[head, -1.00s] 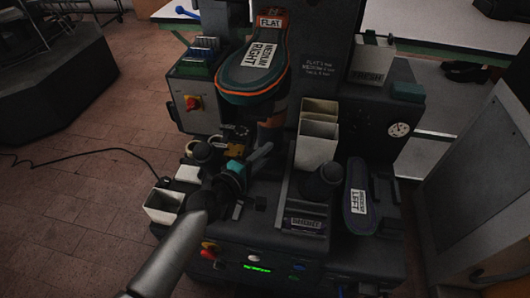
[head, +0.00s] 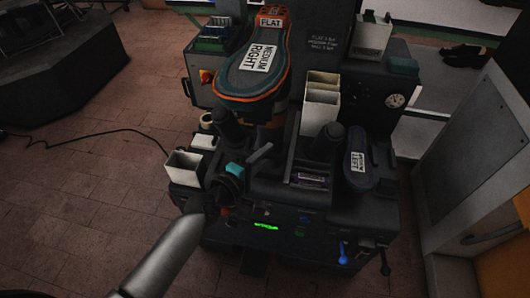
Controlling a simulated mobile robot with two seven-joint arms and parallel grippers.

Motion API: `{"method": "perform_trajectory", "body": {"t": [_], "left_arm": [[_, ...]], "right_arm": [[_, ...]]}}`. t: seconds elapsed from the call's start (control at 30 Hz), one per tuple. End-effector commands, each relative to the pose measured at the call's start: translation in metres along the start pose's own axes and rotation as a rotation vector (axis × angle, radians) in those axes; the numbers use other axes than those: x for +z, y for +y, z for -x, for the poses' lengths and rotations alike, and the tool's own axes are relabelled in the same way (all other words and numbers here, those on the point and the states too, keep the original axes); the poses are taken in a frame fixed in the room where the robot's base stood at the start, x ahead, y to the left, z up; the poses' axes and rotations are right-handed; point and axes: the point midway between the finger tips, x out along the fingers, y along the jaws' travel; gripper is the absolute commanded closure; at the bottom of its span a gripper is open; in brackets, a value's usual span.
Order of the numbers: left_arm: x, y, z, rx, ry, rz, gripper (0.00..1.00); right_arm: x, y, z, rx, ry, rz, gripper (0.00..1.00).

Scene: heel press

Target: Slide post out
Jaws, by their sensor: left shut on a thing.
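My left gripper (head: 226,190) reaches in from the bottom left to the front left of the dark press. It is shut on a dark part, apparently the post, which the fingers and wrist mostly hide. A teal piece (head: 235,170) shows just above the fingers. A thin grey bar (head: 260,152) slants up to the right behind it. Above the bar, the large sole pad (head: 240,78) labelled "MEDIUM RIGHT" sits under a "FLAT" tag. My right gripper is not in view.
A white open bin (head: 184,167) stands close left of my gripper. A dark upright cylinder (head: 328,143), white bins (head: 320,108) and a smaller labelled pad (head: 360,168) stand to the right. Levers with blue (head: 343,254) and black knobs are at the lower right.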

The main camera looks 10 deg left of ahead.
Motion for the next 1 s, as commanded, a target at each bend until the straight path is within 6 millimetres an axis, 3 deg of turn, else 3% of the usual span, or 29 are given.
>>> {"method": "perform_trajectory", "body": {"t": [0.13,0.17,0.43,0.77,1.0], "left_arm": [[0.001,-0.004,0.002,-0.008,-0.003,0.002,1.00],[0.001,-0.004,0.002,-0.008,-0.003,0.002,0.79],[0.001,-0.003,0.001,-0.006,-0.002,0.002,0.50],[0.001,-0.002,0.005,-0.005,-0.001,0.002,0.50],[0.000,-0.003,0.038,-0.007,-0.001,0.000,0.50]], "right_arm": [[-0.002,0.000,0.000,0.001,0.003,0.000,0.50],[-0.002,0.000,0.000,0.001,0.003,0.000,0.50],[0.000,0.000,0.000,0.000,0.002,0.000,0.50],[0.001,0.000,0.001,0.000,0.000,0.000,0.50],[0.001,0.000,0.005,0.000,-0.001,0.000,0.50]]}}
